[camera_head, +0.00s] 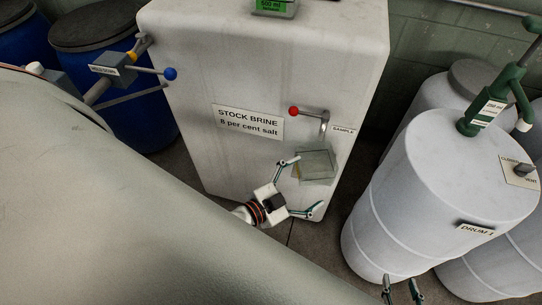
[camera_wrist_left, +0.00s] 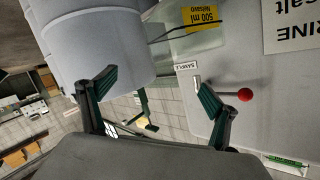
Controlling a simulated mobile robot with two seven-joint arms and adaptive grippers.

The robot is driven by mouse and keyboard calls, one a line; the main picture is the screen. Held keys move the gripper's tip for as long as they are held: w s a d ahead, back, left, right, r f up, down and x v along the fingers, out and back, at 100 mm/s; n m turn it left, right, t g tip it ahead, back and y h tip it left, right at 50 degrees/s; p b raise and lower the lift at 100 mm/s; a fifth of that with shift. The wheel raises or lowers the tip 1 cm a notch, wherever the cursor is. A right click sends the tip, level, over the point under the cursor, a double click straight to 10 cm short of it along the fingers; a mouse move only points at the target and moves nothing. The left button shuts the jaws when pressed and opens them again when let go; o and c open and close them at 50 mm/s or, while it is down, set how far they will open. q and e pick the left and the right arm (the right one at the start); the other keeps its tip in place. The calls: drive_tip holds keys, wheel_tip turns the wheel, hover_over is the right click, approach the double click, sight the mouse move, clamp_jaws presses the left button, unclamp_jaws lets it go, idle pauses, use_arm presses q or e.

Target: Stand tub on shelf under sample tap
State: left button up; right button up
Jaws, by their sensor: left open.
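The translucent tub (camera_head: 316,163) is at the front of the white stock brine tank, below the sample tap (camera_head: 323,122) with its red-knobbed lever. In the left wrist view the tub (camera_wrist_left: 190,44) shows a yellow 500 ml label, and the tap's red knob (camera_wrist_left: 245,95) is beside a finger. The tub looks upright; the shelf beneath it cannot be made out clearly. My left gripper (camera_head: 304,186) is open and empty, with its fingers apart just in front of the tub. My right gripper (camera_head: 400,283) shows only its spread, empty fingertips at the bottom edge.
The stock brine tank (camera_head: 240,160) fills the middle. The white drum (camera_head: 415,190) labelled DRUM 1, with a green hand pump (camera_head: 485,108), stands at right. Blue drums (camera_head: 140,115) stand at left. A large pale surface covers the lower left. A strip of floor lies between tank and drum.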

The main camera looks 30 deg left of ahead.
use_arm(q)
drive_tip(key=s+a+f+n+g+y, duration=0.2)
drive_tip(key=s+a+f+n, duration=0.3)
drive_tip(key=s+f, duration=0.4)
drive_tip(key=shift+s+a+f+g, duration=0.2)
drive_tip(key=shift+a+f+g, duration=0.1)
drive_tip(key=shift+f+g, duration=0.4)
